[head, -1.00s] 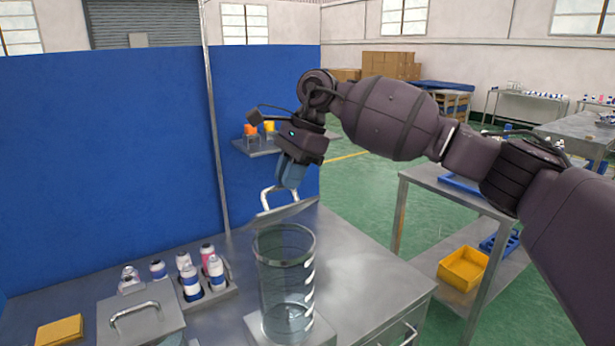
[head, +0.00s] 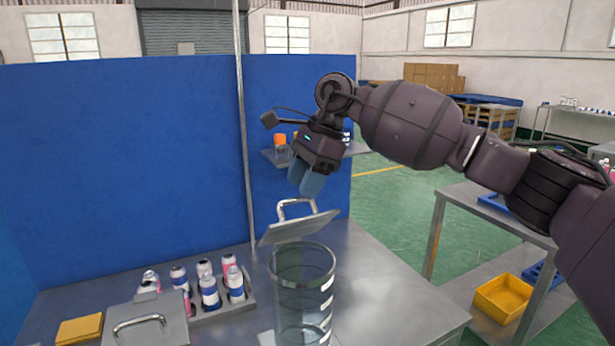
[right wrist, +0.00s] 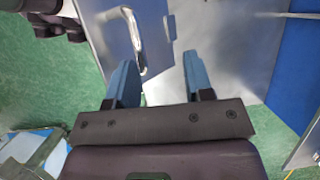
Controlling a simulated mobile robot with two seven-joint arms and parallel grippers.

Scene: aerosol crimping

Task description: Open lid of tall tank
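The tall tank (head: 303,290) is a clear glass cylinder with a metal rim at the front centre of the head view. Its flat metal lid (head: 298,229) is raised and tilted above the tank's far side, with the loop handle (head: 296,203) on top. My right gripper (head: 305,188) is just above the handle with its blue fingers apart. In the right wrist view, the spread fingers (right wrist: 157,75) have nothing between them. The handle (right wrist: 136,40) lies beyond and near the left finger. Contact with it cannot be told. My left gripper is not in view.
A tray (head: 238,306) of several bottles stands left of the tank. A metal lid with a handle (head: 145,325) and a yellow block (head: 80,330) lie at the lower left. A blue partition (head: 130,160) stands behind. The metal table (head: 395,290) is clear right of the tank.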

